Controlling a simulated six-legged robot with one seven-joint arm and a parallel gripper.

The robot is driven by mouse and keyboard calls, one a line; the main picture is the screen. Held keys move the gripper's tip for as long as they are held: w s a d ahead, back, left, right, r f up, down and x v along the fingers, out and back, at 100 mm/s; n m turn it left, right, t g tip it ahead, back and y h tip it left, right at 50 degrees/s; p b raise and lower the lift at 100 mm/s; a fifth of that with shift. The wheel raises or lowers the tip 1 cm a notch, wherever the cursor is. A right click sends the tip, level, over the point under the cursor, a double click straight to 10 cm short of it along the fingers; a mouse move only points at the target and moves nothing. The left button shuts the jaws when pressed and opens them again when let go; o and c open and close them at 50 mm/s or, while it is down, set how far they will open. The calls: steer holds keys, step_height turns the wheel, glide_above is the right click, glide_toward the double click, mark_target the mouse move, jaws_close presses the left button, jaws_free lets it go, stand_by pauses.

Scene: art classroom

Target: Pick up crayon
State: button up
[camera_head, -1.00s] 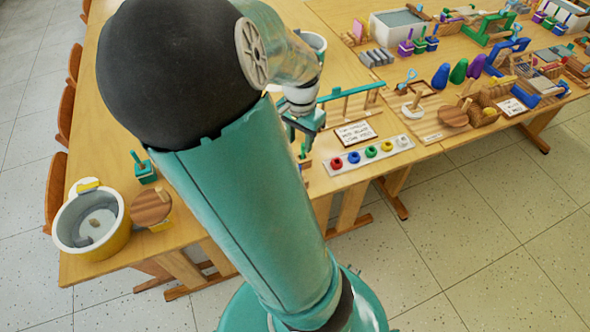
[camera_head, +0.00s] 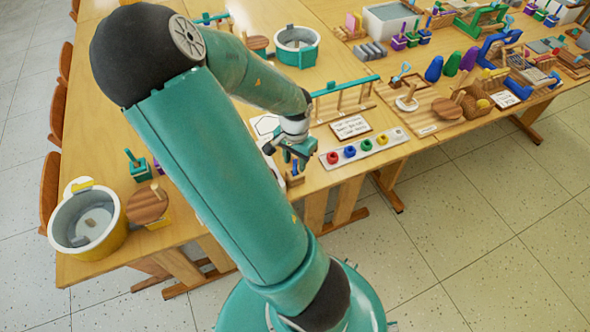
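My gripper (camera_head: 292,168) hangs low over the front edge of the long wooden table, just left of a white strip of coloured rings. A small wooden block (camera_head: 294,180) is directly under it or between its fingers; I cannot tell which. My wrist covers most of that spot, and the fingers are too small to show whether they are open. I cannot make out a crayon clearly; a small dark green upright piece (camera_head: 296,162) by the fingers may be part of the gripper or another thing.
The white strip (camera_head: 396,138) with coloured rings and a printed card (camera_head: 350,127) lie right of the gripper. A teal-railed wooden rack (camera_head: 345,100) stands behind. A yellow-grey tub (camera_head: 85,222) stands at far left.

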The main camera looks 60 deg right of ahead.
steer(key=shift+f, duration=1.5)
jaws_close()
steer(key=shift+d+r, duration=0.1)
steer(key=shift+r, duration=0.2)
steer(key=shift+r, duration=0.8)
